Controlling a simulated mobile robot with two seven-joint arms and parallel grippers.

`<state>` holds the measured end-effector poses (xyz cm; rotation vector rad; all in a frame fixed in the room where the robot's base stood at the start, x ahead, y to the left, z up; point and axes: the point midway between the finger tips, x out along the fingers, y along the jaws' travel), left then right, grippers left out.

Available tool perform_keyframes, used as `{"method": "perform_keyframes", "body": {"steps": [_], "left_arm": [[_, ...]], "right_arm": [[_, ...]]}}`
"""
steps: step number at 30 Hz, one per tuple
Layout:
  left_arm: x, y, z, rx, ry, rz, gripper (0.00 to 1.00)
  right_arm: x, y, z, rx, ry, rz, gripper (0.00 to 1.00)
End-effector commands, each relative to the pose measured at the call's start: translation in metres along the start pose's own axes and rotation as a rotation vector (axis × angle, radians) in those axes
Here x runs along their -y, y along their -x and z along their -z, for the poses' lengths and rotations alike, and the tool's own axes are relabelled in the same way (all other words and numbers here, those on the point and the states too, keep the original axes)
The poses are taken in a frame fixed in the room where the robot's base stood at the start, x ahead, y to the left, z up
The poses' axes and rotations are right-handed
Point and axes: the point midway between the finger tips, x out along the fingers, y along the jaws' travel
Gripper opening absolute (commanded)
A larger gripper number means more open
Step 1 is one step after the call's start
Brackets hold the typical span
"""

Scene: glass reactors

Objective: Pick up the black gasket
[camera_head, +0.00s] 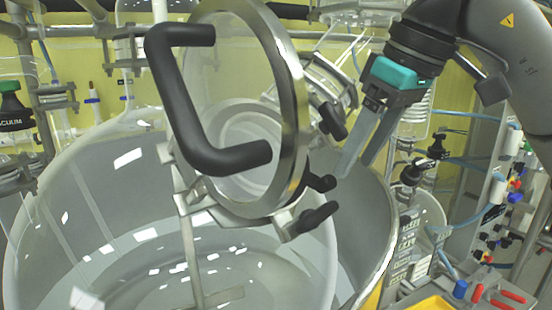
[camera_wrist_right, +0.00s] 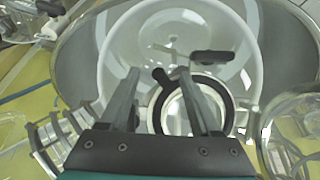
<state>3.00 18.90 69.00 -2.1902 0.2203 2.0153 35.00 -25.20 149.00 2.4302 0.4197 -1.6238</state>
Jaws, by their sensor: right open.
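A black ring (camera_wrist_right: 222,88), which looks like the black gasket, shows in the right wrist view around a round pale opening, with a dark knob at its upper left. My right gripper (camera_head: 353,167) is open and empty in the head view, pointing down just right of the tilted round lid. In the right wrist view its two fingers (camera_wrist_right: 166,82) reach toward the ring and partly cover it. I cannot tell the gap in depth, and no contact is clear. The ring is not clearly seen in the head view. My left gripper is not in view.
The round lid (camera_head: 302,95) with a black handle (camera_head: 185,110) stands tilted over the large glass reactor vessel (camera_head: 60,225). Black clamp knobs (camera_head: 318,217) stick out at its edge. Valves and blue hoses are at the right. Red-handled tools (camera_head: 505,297) lie at the lower right.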

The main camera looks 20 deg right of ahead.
Motion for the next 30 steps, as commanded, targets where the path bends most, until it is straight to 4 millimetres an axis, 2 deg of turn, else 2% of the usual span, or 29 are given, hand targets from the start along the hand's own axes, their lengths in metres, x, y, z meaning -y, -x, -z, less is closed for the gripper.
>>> {"method": "perform_keyframes", "body": {"steps": [3,6,10,18,27,30], "left_arm": [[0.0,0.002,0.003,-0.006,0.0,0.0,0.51],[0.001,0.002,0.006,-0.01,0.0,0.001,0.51],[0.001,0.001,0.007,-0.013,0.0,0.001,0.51],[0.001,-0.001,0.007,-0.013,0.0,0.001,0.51],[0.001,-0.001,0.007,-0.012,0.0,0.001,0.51],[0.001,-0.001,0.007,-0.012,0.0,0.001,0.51]], "right_arm": [[0.001,-0.005,0.014,0.001,0.002,0.002,0.64],[0.0,-0.008,0.019,0.001,0.001,0.001,0.64],[0.0,-0.017,0.02,0.003,0.0,0.0,0.64],[-0.001,-0.053,0.02,0.002,-0.002,0.0,0.64],[0.0,-0.059,0.02,-0.001,-0.001,-0.001,0.64],[0.0,-0.058,0.02,-0.001,-0.001,-0.001,0.53]]}}
